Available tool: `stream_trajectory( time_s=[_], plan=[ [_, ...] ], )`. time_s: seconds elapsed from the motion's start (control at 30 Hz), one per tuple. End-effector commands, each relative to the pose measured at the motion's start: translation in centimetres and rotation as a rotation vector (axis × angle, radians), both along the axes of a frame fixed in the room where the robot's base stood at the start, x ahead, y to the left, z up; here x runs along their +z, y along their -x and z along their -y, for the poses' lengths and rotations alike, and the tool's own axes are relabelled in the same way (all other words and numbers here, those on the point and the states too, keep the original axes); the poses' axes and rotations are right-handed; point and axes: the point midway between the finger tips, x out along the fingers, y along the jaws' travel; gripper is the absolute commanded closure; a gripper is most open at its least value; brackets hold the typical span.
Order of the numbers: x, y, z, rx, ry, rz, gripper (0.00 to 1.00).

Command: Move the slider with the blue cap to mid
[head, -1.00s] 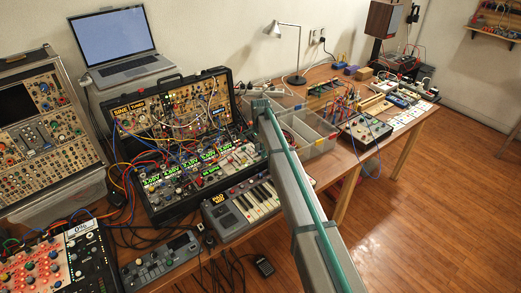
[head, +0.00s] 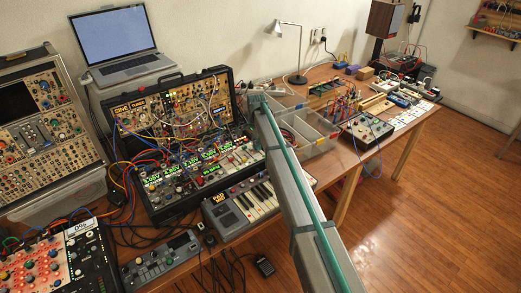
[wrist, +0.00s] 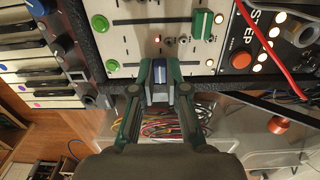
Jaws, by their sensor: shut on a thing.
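The slider with the blue cap (wrist: 160,66) is in the wrist view, at the near edge of a pale panel (wrist: 135,45). My gripper (wrist: 160,75) has its two green fingers closed on the cap from left and right. Parts of a dark slot show on both sides of the fingers, running left to right in the picture. A slider with a green cap (wrist: 202,25) stands on the right of another slot farther up. In the head view my gripper (head: 256,103) is over the right side of the synth case (head: 172,212); the blue cap is hidden there.
Green round knobs (wrist: 99,23) and a red cable (wrist: 262,42) are close to the fingers. A keyboard (wrist: 32,62) lies left. A clear bin (head: 318,150) with cables stands right of the case. Patch cables crowd the case's left part.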

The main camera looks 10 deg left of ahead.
Motion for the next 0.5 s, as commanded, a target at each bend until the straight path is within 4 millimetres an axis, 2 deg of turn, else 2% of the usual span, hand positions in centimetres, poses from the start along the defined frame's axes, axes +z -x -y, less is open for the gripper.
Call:
stream_trajectory(
  time_s=[0.23,0.27,0.4,0.5],
  plan=[
    [0.0,-0.13,-0.08,-0.001,0.001,0.001,1.0],
    [0.0,-0.13,-0.08,-0.001,0.001,0.001,0.85],
    [0.01,-0.11,-0.09,-0.001,0.001,0.001,0.62],
    [0.01,-0.11,-0.09,-0.001,0.001,0.001,0.6]
  ],
)
